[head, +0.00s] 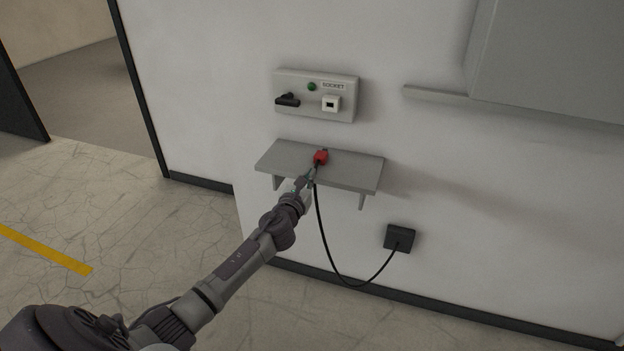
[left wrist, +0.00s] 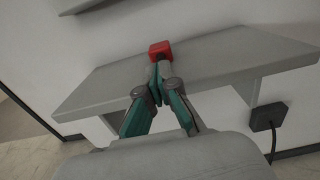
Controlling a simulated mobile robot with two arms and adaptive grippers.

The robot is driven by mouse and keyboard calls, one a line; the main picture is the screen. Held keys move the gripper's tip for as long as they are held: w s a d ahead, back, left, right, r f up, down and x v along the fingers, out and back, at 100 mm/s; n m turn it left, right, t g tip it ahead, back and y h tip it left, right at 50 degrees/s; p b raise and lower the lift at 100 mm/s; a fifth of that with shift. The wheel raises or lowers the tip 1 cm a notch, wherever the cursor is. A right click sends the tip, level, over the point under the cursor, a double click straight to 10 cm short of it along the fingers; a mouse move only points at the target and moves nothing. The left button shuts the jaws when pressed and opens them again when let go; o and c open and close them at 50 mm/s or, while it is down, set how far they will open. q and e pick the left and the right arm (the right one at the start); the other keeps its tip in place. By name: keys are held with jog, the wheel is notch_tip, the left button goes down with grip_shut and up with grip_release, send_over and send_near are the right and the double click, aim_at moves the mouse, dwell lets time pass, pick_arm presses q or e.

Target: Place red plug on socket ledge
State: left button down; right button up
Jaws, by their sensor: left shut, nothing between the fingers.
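The red plug (head: 321,157) is at the grey socket ledge (head: 352,174), near the middle of its top. In the left wrist view the red plug (left wrist: 160,50) is just beyond my fingertips. My left gripper (head: 312,174) reaches in over the ledge's front edge, right at the plug. In the left wrist view the two fingers (left wrist: 159,80) are closed together with nothing between them. The fingers hide the lower part of the plug, so I cannot tell exactly how it rests. My right gripper is not in view.
A socket panel (head: 314,95) with a green light, black switch and white socket is on the wall above the ledge. A black cable (head: 327,255) hangs in a loop to a black wall box (head: 399,238). A grey cabinet (head: 550,60) is at upper right.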

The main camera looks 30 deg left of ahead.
pick_arm(q)
jog(key=p+v, duration=0.1)
jog(key=v, duration=0.9)
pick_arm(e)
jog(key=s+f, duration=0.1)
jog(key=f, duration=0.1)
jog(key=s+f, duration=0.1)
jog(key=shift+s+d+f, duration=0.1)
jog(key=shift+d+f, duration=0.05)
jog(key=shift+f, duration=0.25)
pick_arm(q)
jog(key=shift+f, duration=0.1)
jog(key=shift+f, duration=0.1)
